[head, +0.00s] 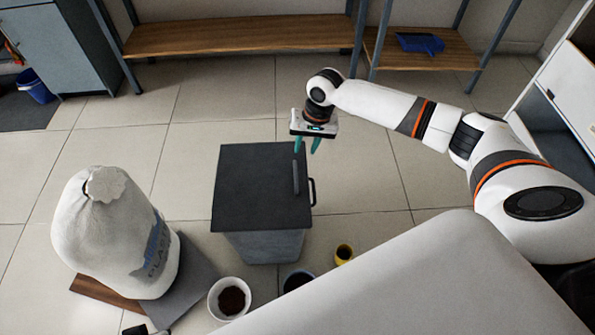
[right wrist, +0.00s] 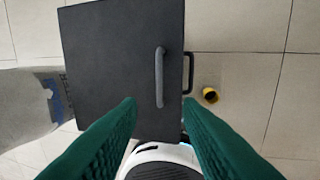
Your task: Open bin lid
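The bin (head: 265,246) is a grey box on the tiled floor with a flat dark lid (head: 250,195), which lies shut on top. A grey bar handle (head: 296,177) stands on the lid near its right edge, and it also shows in the right wrist view (right wrist: 159,77). A second black handle (head: 312,191) sticks out from the bin's right side. My right gripper (head: 307,147) is open and empty, above the lid's far right corner. Its green fingers are wide apart in the right wrist view (right wrist: 159,108), with the bar handle ahead between them, not touched. My left gripper is not in view.
A white sack (head: 105,230) stands left of the bin on a board. A white bowl (head: 230,297) with dark contents, a dark pot (head: 297,280) and a yellow cup (head: 344,253) stand in front. A wooden bench (head: 240,36) runs along the back. Floor behind the bin is clear.

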